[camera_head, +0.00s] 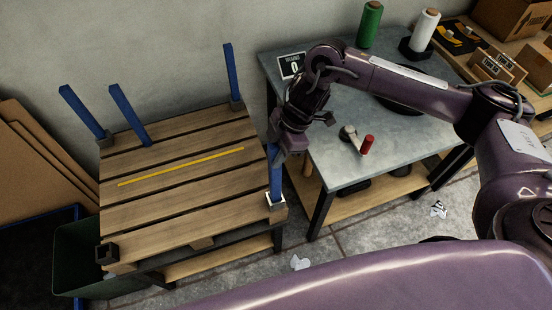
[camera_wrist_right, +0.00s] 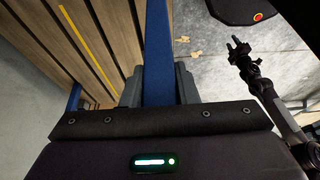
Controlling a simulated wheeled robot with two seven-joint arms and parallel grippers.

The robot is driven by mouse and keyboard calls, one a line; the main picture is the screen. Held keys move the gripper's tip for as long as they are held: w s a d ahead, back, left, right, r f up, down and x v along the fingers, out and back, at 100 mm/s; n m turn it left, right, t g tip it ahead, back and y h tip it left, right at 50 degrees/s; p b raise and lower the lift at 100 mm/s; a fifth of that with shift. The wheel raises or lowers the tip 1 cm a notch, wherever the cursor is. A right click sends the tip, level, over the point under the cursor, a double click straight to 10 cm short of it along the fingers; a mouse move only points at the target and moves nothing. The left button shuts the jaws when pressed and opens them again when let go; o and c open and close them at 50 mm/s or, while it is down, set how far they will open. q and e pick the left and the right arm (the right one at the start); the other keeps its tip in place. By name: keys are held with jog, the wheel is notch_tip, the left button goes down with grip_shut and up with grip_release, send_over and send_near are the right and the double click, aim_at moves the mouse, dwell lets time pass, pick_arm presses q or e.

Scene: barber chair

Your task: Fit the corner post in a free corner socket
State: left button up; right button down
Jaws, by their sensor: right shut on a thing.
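My right gripper (camera_head: 280,150) is shut on a blue corner post (camera_head: 276,182) at the pallet's front right corner. The held post also shows between the fingers in the right wrist view (camera_wrist_right: 158,55). Blue posts stand at the back left (camera_head: 82,108) and back right (camera_head: 233,75) corners. Another blue post (camera_head: 128,113) is near the back edge, its support unclear.
A yellow strip (camera_head: 180,167) lies across the pallet deck. A grey workbench (camera_head: 350,165) stands close on the right, with thread spools (camera_head: 370,25) and a red-handled tool (camera_head: 367,145). A green bin (camera_head: 80,260) is at the left. Paper scraps (camera_head: 299,262) lie on the floor.

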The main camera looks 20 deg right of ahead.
jog(key=shift+f, duration=1.75)
jog(key=c, duration=1.1)
grip_release()
notch_tip(320, 180, up, 11)
send_over(270, 172)
jog(key=d, duration=0.6)
jog(key=shift+w+r+b, duration=0.2)
jog(key=shift+b, duration=0.15)
